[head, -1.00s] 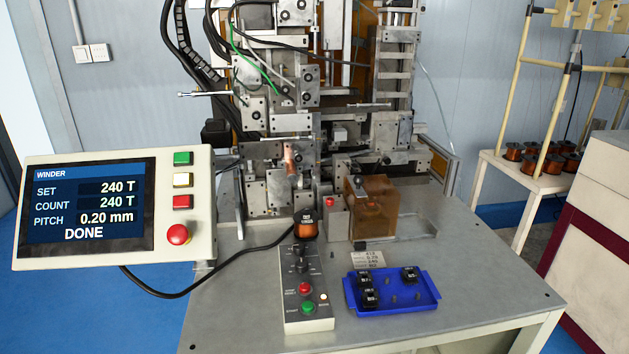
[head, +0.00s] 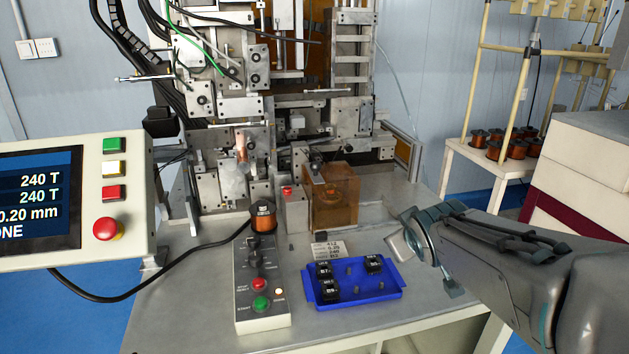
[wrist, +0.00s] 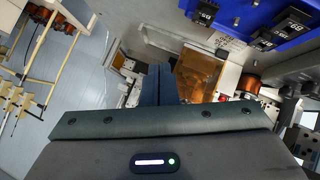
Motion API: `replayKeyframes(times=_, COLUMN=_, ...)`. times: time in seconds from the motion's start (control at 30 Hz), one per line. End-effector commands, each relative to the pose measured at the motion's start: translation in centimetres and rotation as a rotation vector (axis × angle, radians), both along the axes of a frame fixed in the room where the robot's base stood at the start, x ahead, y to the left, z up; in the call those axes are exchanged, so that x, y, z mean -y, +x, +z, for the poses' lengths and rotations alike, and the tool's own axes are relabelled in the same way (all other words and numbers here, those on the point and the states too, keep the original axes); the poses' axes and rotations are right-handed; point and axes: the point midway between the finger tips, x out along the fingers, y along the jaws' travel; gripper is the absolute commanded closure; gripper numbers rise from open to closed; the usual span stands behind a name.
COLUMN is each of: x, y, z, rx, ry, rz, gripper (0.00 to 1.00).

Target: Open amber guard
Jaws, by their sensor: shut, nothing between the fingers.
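The amber guard (head: 342,203), a see-through orange-brown box, stands at the front of the winder, right of a small grey block with a red button. It looks closed, with a dim rounded shape behind its front wall. In the wrist view the guard (wrist: 196,72) shows tilted, just right of my fingers. My gripper (head: 402,240) has come in from the right and hangs above the table, right of the guard and apart from it. In the wrist view my gripper (wrist: 159,84) has its two dark fingers together, with nothing between them.
The display panel (head: 135,200) is at far left. Bare table (head: 385,210) lies right of the guard.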

Motion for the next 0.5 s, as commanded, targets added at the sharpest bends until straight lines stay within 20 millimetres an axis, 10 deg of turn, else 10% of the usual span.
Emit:
replayKeyframes(times=0.2, x=-4.8, y=9.9, z=1.4, rx=0.359, ry=-0.204, rz=0.344, gripper=1.0)
replayKeyframes(times=0.5, x=-13.3, y=15.3, z=2.0, rx=0.785, ry=-0.361, rz=0.79, gripper=1.0)
